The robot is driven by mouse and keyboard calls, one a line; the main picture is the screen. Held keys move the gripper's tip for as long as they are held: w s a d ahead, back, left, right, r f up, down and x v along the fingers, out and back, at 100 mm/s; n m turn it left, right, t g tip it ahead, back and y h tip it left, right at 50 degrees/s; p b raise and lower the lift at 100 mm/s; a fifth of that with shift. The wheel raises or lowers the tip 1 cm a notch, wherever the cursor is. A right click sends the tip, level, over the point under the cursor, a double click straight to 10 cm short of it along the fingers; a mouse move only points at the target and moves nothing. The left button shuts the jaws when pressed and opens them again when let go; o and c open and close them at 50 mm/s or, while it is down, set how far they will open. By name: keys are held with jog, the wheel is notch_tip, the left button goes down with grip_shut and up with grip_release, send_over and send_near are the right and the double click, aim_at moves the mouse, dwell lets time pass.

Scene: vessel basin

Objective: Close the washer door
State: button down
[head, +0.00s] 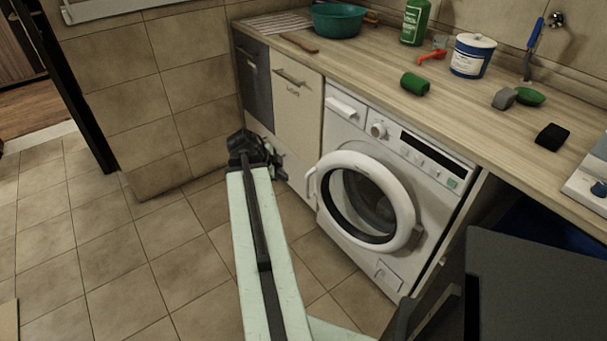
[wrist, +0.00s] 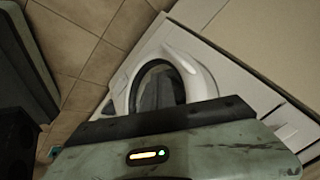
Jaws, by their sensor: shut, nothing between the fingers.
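The washer (head: 335,128) is a white front-loader under the counter, right of centre in the head view. Its round door (head: 397,192) has a thick white ring around dark glass, a handle (head: 311,186) on the left and a hinge on the right. The door stands close to the washer front; I cannot tell how wide any gap is. My gripper (head: 278,160) is shut and empty, left of the door and apart from it, in front of the cabinets. In the wrist view the door ring (wrist: 196,72) shows beyond my wrist; the fingertips are not clear there.
A cream cabinet (head: 296,115) and a dark one (head: 254,80) stand left of the washer. The wooden counter (head: 350,65) above holds a teal bowl (head: 337,20), green bottle (head: 414,22), white tub (head: 472,56) and sponges. Open tiled floor (head: 110,250) lies to the left.

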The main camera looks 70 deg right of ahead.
jog(key=s+d+f+m+b, duration=0.1)
jog(key=s+d+f+b, duration=0.2)
jog(key=d+f+b, duration=0.6)
jog(key=shift+s+d, duration=0.3)
jog(key=shift+d, duration=0.1)
